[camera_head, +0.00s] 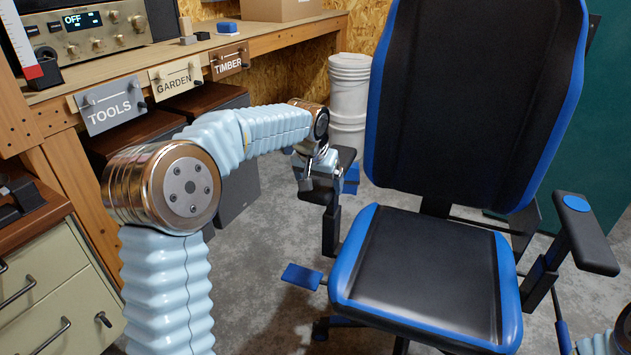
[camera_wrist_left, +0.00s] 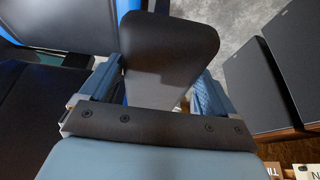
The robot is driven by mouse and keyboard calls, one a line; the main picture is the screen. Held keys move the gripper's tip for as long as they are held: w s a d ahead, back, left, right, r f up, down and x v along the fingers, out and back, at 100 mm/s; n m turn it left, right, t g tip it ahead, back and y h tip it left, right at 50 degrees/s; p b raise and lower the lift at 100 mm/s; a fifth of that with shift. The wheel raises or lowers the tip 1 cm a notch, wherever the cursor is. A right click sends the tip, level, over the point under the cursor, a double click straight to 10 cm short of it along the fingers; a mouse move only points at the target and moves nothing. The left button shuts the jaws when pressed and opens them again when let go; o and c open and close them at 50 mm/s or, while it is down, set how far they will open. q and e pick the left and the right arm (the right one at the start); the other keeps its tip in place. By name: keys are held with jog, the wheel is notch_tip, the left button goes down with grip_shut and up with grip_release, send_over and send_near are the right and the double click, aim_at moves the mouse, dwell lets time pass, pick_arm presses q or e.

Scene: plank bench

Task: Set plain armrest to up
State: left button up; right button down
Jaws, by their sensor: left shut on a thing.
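The office chair has a black seat (camera_head: 425,265) with blue edges. The plain armrest (camera_head: 345,157), a black pad without a blue mark on a dark post, is at the chair's left side. My left gripper (camera_head: 318,165) is at this pad and partly hides it. In the left wrist view the dark pad (camera_wrist_left: 170,45) sits between the two fingers of my left gripper (camera_wrist_left: 155,85), which is shut on it. The other armrest (camera_head: 590,245), with a blue oval on top, is at the right. My right gripper is out of view.
The tall backrest (camera_head: 470,90) rises behind the seat. A blue-ended lever (camera_head: 302,276) sticks out low at the seat's left. A workbench (camera_head: 150,75) with labelled signs runs along the left, and a white bucket (camera_head: 349,90) stands behind the armrest. Concrete floor is open below my left arm.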

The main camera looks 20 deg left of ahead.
pick_arm(q)
jog(key=o, duration=1.2)
jog(key=shift+w+r, duration=0.1)
jog(key=shift+r, duration=0.3)
jog(key=shift+c, duration=0.2)
jog(key=shift+o, duration=0.3)
jog(key=shift+f, duration=0.1)
jog(key=v, duration=1.4)
jog(key=shift+f, duration=0.15)
